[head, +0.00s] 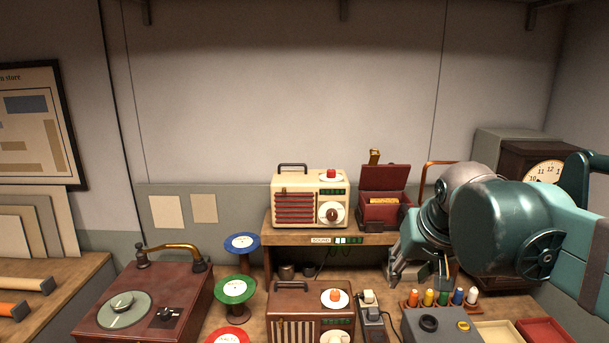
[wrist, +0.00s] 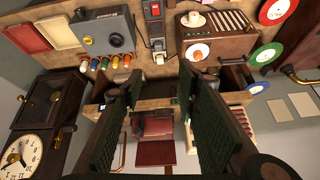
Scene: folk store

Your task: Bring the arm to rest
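My gripper (head: 418,274) hangs at the right of the head view, in front of the red music box (head: 384,205) and above the worktop. In the wrist view, which looks upside down, my gripper's two dark padded fingers (wrist: 158,85) stand wide apart. Nothing is held between them. The red music box (wrist: 155,152) shows beyond the gap between the fingers, apart from them. My teal arm comes in from the right edge of the head view and hides part of the worktop and the clock cabinet.
A cream radio (head: 310,198) stands on the raised shelf (head: 291,239). Colored thread spools (head: 442,298), a grey box (head: 436,324), a brown radio (head: 290,325) and a power strip (head: 372,325) crowd the worktop below. The clock (head: 545,174) stands right. Wall space above is clear.

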